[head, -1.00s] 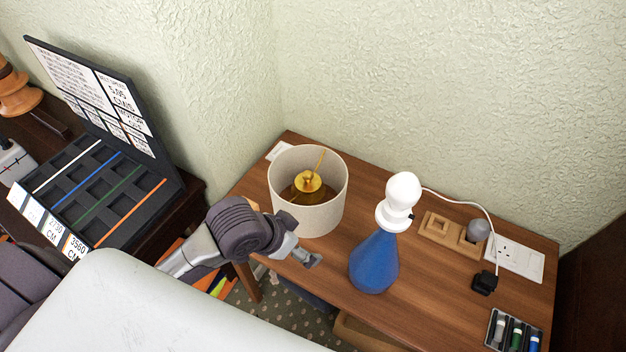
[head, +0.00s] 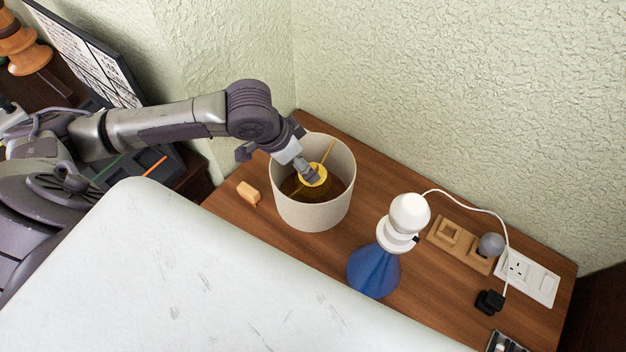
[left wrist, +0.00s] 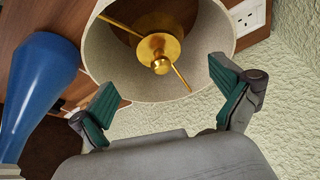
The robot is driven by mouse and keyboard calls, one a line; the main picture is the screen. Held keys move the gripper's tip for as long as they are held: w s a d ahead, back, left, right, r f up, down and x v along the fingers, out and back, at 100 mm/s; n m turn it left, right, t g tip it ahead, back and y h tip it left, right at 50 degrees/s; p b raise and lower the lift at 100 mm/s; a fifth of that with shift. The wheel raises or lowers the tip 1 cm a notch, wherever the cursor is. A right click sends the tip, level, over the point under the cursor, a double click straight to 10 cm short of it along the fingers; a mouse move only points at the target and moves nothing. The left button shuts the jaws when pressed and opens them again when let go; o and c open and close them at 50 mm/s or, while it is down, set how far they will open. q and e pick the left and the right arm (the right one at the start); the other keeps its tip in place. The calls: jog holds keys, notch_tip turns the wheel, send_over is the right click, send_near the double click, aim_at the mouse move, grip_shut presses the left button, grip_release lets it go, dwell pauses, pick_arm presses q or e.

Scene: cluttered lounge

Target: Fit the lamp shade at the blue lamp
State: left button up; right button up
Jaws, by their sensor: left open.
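The lamp shade (head: 310,212) is a cream drum with a gold fitting and thin gold spokes inside. It stands upright on the wooden table, left of the lamp. The blue lamp (head: 372,272) has a white bulb (head: 409,212) and white collar on top and no shade on it. My left gripper (head: 278,162) is open at the shade's back-left rim, one finger outside it and the other over the inside. In the left wrist view the shade (left wrist: 108,58) lies ahead of the open fingers (left wrist: 166,88), with the blue lamp (left wrist: 42,90) at left. My right gripper is not in view.
The table (head: 300,255) has a small tan block (head: 248,194) left of the shade. A wooden holder (head: 458,244), grey knob, wall socket (head: 527,278) and black plug stand right of the lamp, whose white cord runs behind. Textured walls close off the back.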

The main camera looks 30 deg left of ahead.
pick_arm(q)
jog(key=shift+w+d+f, duration=0.1)
jog(key=shift+w+f, duration=0.2)
jog(key=shift+f, duration=0.3)
jog(key=shift+w+f, duration=0.1)
jog(key=shift+f, duration=0.15)
jog(key=shift+w+d+f, duration=0.25)
jog(key=shift+d+f, duration=0.05)
jog(key=shift+f, duration=0.25)
jog(key=x, duration=0.4)
jog(key=shift+w+d+r+p, duration=0.1)
jog(key=shift+p, duration=0.2)
jog(key=c, duration=1.6)
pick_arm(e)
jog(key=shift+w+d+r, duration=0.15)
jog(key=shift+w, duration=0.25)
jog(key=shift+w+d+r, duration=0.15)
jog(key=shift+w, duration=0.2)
pick_arm(q)
jog(key=shift+r, duration=0.1)
jog(key=shift+c, duration=0.2)
